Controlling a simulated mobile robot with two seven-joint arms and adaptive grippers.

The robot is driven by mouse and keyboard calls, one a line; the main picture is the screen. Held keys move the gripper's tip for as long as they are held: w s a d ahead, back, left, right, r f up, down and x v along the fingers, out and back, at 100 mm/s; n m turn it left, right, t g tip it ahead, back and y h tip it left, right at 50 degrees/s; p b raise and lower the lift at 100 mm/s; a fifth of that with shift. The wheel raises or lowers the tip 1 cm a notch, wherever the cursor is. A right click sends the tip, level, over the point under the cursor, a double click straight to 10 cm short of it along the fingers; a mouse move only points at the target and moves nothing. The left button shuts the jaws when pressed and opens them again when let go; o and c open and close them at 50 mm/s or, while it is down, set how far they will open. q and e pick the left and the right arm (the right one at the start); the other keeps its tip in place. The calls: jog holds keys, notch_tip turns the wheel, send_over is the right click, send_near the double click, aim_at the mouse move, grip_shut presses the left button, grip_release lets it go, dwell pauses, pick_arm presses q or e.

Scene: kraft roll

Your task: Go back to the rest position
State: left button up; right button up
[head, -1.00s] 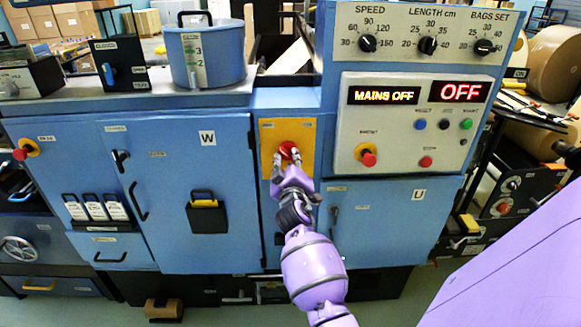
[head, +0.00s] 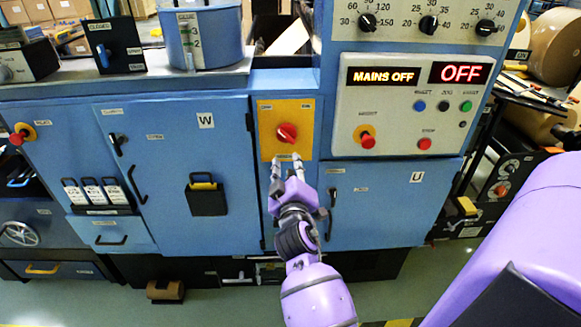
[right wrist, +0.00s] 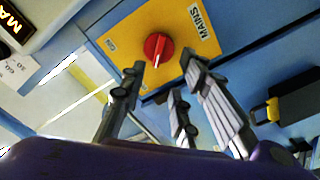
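The red mains knob (head: 287,133) sits on a yellow plate (head: 306,110) on the front of the blue machine. It also shows in the right wrist view (right wrist: 158,47), on the plate marked MAINS. My right gripper (head: 287,160) is just below the knob, apart from it. Its fingers are spread and nothing is between them; in the right wrist view the fingertips (right wrist: 160,75) are open short of the knob. The display (head: 384,76) reads MAINS OFF and the one beside it (head: 461,72) reads OFF. My left gripper is not in view.
The machine's blue front (head: 215,240) has doors with black handles and a black holder (head: 206,197). A control panel with buttons (head: 432,112) is to the knob's right. A small brown roll (head: 165,291) lies on the floor. The floor before the machine looks open.

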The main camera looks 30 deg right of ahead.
dwell(0.3)
jog(key=s+a+f+m+g+y, duration=0.1)
jog(key=s+a+f+y, duration=0.4)
jog(key=f, duration=0.4)
jog(key=s+a+f+m+g+y, duration=0.1)
jog(key=s+a+f+y, duration=0.2)
jog(key=s+a+f, duration=0.5)
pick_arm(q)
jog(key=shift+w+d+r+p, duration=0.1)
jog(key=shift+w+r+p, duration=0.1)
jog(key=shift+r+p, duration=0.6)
pick_arm(e)
jog(key=s+a+f+g, duration=0.1)
jog(key=s+f, duration=0.3)
jog(key=s, duration=0.4)
jog(key=s+a+f+g+y, duration=0.1)
jog(key=s+a+f+g, duration=0.1)
jog(key=s+f, duration=0.3)
jog(key=s+a+f+g+y, duration=0.1)
jog(key=s+f, duration=0.4)
jog(key=s, duration=0.5)
jog(key=shift+s+a+g, duration=0.25)
jog(key=shift+s+g, duration=0.05)
jog(key=shift+s, duration=0.1)
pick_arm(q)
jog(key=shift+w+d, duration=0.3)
pick_arm(e)
jog(key=shift+w+r, duration=0.1)
